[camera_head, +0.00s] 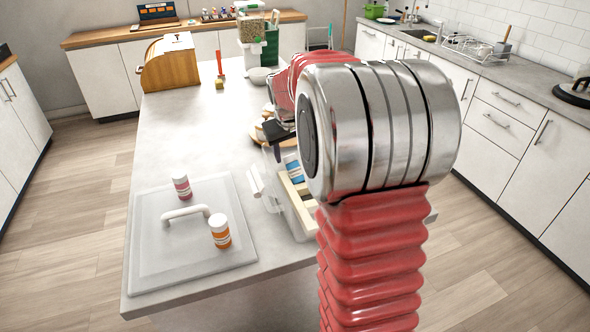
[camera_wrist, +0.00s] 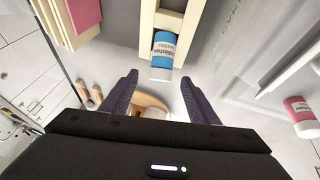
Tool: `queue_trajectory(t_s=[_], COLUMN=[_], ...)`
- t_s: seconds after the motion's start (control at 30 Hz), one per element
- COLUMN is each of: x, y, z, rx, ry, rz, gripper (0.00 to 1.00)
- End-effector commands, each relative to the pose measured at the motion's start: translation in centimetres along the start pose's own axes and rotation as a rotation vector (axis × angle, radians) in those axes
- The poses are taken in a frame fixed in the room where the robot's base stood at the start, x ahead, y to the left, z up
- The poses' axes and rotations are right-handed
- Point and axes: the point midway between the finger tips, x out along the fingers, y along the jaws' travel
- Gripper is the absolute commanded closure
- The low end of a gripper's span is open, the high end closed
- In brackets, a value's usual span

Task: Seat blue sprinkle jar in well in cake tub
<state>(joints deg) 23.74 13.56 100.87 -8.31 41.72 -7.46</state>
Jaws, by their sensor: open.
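The blue sprinkle jar (camera_wrist: 163,48), with a white label band, shows in the wrist view between cream strips, just beyond my fingertips. A blue and white patch of it (camera_head: 292,167) shows in the head view inside the clear cake tub (camera_head: 256,184). I cannot tell whether the jar sits in a well or how deep. My gripper (camera_wrist: 160,79) is open, its two dark fingers apart with nothing held between them. The cream insert (camera_wrist: 147,28) runs along the jar's sides. In the head view, my arm covers the tub's right part and most of the gripper.
The tub's lid (camera_head: 155,255) with a handle lies left of the tub. A pink jar (camera_head: 181,186) and an orange jar (camera_head: 220,232) stand on it. A wooden bread box (camera_head: 170,65) and a white bowl (camera_head: 260,76) are farther back. The counter's middle left is clear.

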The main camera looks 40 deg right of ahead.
Motion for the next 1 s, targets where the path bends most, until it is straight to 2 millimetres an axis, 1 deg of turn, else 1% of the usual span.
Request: queue_trajectory(t_s=[0.27, 0.37, 0.6, 0.7, 1.0], x=[0.2, 1.0, 4.1, 5.0, 5.2], y=[0.0, -0.1, -0.2, -0.2, -0.2], z=[0.1, 0.2, 0.4, 0.4, 0.4], rx=[0.0, 0.0, 0.0, 0.0, 0.0], ry=[-0.001, -0.002, -0.002, -0.002, 0.0], rz=[0.0, 0.0, 0.0, 0.0, 0.0], gripper=[0.45, 0.45, 0.45, 0.45, 0.45])
